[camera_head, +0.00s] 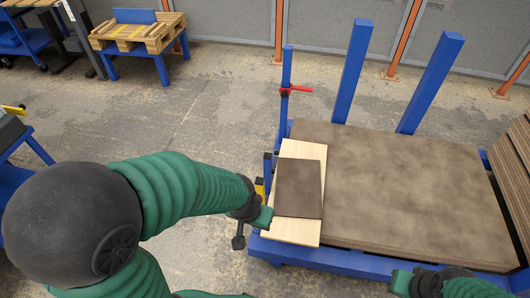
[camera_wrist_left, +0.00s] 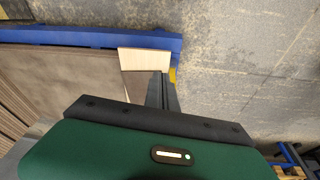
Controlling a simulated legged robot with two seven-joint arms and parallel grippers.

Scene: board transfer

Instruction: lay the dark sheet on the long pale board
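The dark sheet (camera_head: 298,188) is a brown rectangle over the middle of the long pale board (camera_head: 302,150). Pale wood shows beyond its far and near ends and in a thin strip at its right. Whether it rests flat on the board cannot be told. My left gripper (camera_head: 264,217) is at the sheet's near left corner; its fingers look close together, but whether they grip the edge is unclear. In the left wrist view the fingers (camera_wrist_left: 163,88) are beside the dark sheet (camera_wrist_left: 136,86), with the pale board (camera_wrist_left: 145,60) beyond. My right gripper (camera_head: 402,282) is low at the right, its fingertips unclear.
The pale board lies at the left end of a large brown panel stack (camera_head: 410,185) on a blue cart (camera_head: 330,259). Blue posts (camera_head: 352,70) rise behind it. A red-handled clamp (camera_head: 296,90) stands at the far left corner. A pallet table (camera_head: 140,35) stands farther back; open floor lies between.

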